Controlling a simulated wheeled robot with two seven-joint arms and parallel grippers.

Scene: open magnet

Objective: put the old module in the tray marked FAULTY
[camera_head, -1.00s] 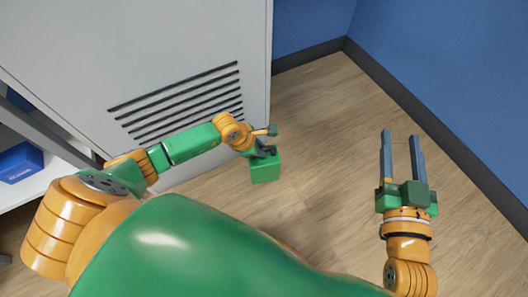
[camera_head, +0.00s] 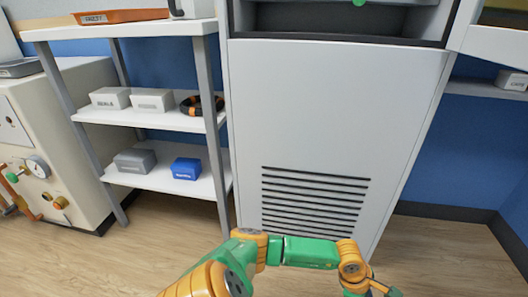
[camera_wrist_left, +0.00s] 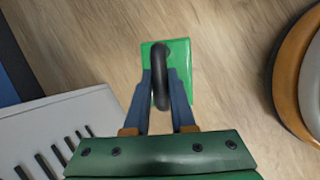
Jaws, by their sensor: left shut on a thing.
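The old module (camera_wrist_left: 180,62) is a green block with a black loop handle (camera_wrist_left: 161,90), seen in the left wrist view above the wood floor. My left gripper (camera_wrist_left: 161,80) is shut on that handle, one finger on each side. In the head view my left arm ends at the bottom edge, right of centre, and the module is out of the picture. The tray marked FAULTY (camera_head: 125,16) is orange and shallow, and stands on the top shelf at the upper left. Its inside is mostly cut off by the picture's top edge. My right gripper is not in view.
A white shelf unit (camera_head: 130,30) holds labelled boxes, a coiled cable (camera_head: 202,104) and a blue box (camera_head: 186,169). The tall grey cabinet (camera_head: 330,120) with a vent stands right of it, with an open bay at the top.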

